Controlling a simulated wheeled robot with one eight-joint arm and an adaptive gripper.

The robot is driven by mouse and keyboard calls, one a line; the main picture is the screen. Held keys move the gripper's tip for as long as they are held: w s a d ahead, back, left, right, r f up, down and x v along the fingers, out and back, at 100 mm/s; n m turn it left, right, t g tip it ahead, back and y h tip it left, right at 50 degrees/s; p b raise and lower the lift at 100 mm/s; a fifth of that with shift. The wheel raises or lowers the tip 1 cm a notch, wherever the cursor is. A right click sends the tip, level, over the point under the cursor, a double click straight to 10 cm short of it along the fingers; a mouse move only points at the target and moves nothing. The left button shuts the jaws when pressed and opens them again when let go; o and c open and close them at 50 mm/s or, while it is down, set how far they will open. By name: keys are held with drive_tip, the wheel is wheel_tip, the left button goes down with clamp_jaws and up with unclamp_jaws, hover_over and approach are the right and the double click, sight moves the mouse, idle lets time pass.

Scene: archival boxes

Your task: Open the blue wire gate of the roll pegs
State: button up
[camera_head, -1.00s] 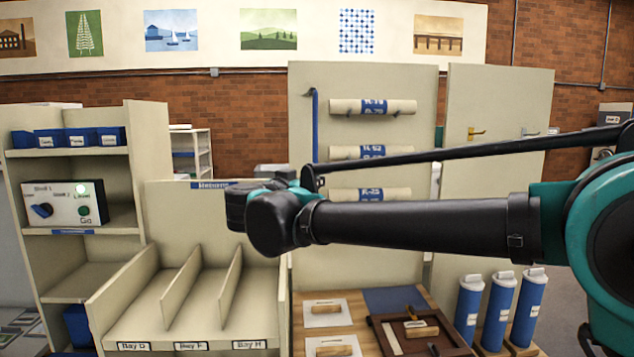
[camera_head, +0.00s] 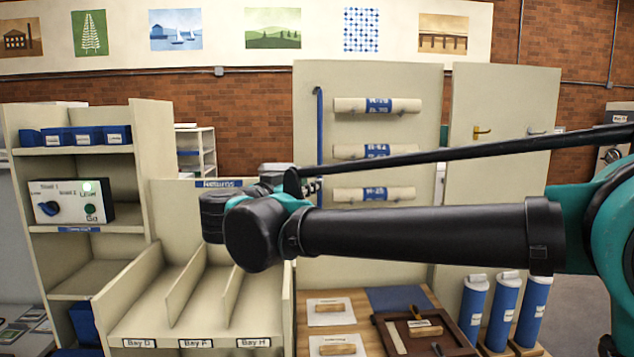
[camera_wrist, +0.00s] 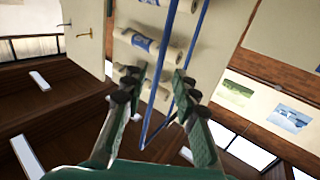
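The blue wire gate (camera_head: 319,120) stands upright at the left side of the cream peg board (camera_head: 428,220), beside the left ends of three stacked rolls with blue labels. The top roll (camera_head: 350,105) is fully in view; the middle roll (camera_head: 349,151) and bottom roll (camera_head: 350,194) also show. In the wrist view the gate (camera_wrist: 157,85) is a long blue wire loop running between my gripper's two fingers (camera_wrist: 156,78). The fingers are apart; contact with the wire cannot be told. In the head view my arm hides most of the gripper, near the gate's lower part.
A cream door (camera_head: 505,110) with handles is right of the board. Left are the returns bays (camera_head: 195,325) and a shelf with a control box (camera_head: 70,202). Below are a wooden table (camera_head: 302,310), a brown tray (camera_head: 385,330) and blue tubes (camera_head: 500,310).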

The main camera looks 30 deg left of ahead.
drive_tip(key=s, duration=0.5)
drive_tip(key=shift+s, duration=0.4)
drive_tip(key=shift+s, duration=0.1)
